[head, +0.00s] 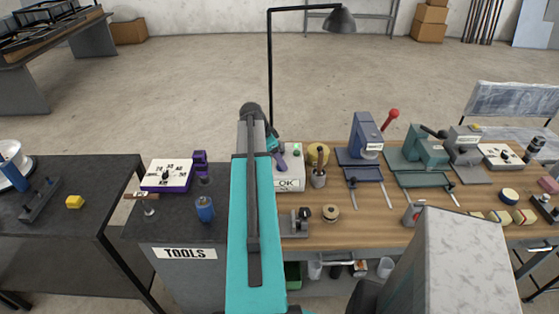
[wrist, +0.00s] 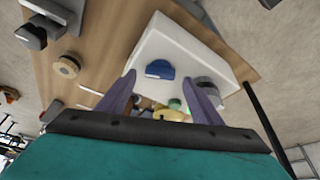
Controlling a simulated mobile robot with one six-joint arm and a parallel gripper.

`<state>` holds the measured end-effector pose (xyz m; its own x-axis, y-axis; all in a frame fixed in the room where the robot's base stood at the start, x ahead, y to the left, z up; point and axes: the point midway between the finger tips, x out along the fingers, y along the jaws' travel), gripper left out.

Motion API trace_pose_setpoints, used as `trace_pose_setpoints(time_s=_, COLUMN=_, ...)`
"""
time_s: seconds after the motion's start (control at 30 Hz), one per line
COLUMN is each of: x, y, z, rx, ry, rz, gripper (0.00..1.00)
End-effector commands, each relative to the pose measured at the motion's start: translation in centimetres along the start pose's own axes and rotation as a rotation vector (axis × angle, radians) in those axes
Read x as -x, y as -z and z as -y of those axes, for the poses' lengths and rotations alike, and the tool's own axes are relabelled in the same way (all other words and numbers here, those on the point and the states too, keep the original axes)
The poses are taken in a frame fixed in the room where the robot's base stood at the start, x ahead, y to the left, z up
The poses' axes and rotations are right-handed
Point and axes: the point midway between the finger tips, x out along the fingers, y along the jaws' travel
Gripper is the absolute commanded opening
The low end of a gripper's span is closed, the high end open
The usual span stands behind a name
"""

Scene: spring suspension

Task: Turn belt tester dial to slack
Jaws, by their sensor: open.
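A white box (head: 289,183) marked "OK" stands on the left end of the wooden bench, partly behind my arm. In the wrist view the white box (wrist: 180,48) lies ahead of my fingers, with a blue knob (wrist: 160,69) and a grey round part (wrist: 206,84) on it. I cannot tell for sure which part is the belt tester dial, and no slack mark is readable. My gripper (wrist: 162,98) has two purple fingers spread apart with nothing held between them. In the head view my gripper (head: 279,160) is just over the box's left side.
A purple-edged white panel (head: 167,175) and a blue bottle (head: 205,209) stand on the dark TOOLS cabinet. A lamp post (head: 270,70) rises behind the box.

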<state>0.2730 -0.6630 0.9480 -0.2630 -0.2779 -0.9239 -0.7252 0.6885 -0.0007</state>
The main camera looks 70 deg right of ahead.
Motion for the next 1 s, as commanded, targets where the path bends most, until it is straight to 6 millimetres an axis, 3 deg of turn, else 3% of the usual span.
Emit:
trace_pose_setpoints(time_s=0.3, x=-1.9, y=0.1, z=-0.1, rx=-0.001, ry=-0.002, rz=0.0, gripper=0.59)
trace_pose_setpoints(time_s=0.63, x=-2.0, y=0.1, z=-0.1, rx=-0.001, ry=-0.001, rz=0.0, gripper=0.59)
trace_pose_setpoints(time_s=0.9, x=-2.0, y=0.1, z=-0.1, rx=-0.002, ry=-0.002, rz=0.0, gripper=0.18)
trace_pose_setpoints(time_s=1.0, x=-2.0, y=0.1, z=-0.1, rx=-0.001, ry=-0.002, rz=0.0, gripper=0.18)
